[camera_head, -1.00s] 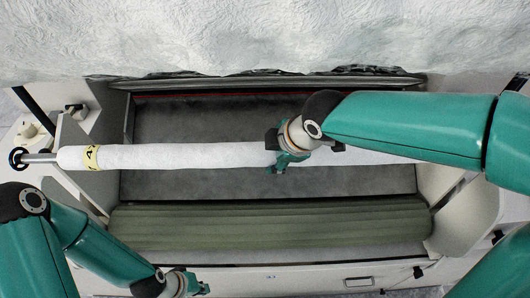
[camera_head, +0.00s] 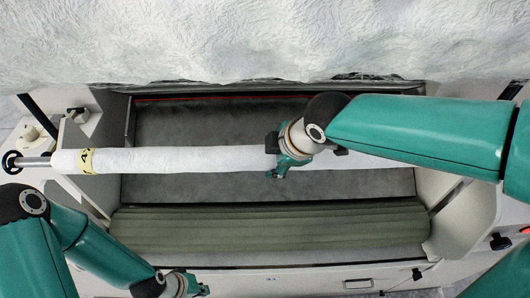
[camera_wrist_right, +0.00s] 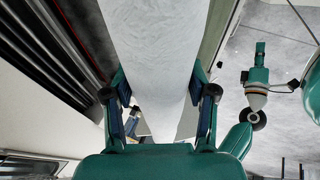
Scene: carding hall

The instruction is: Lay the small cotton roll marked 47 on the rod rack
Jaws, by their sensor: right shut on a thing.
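The cotton roll (camera_head: 180,160) is a long white cylinder lying level across the head view, with a yellow band (camera_head: 86,161) near its left end. The band shows a 4; the rest of the number is not clear. A metal rod (camera_head: 35,161) sticks out of that end. My right gripper (camera_head: 281,158) is shut around the roll's middle; its fingers lie on both sides of the roll (camera_wrist_right: 155,60) in the right wrist view. My arm hides the roll's right part. My left gripper (camera_head: 196,286) is low at the left, apart from the roll. I cannot pick out the rod rack.
Below the roll is a machine with a dark bed (camera_head: 220,122) and a green ribbed roller (camera_head: 270,226). Pale side walls (camera_head: 465,215) stand at both ends. A wide white fleece (camera_head: 260,40) fills the top of the head view.

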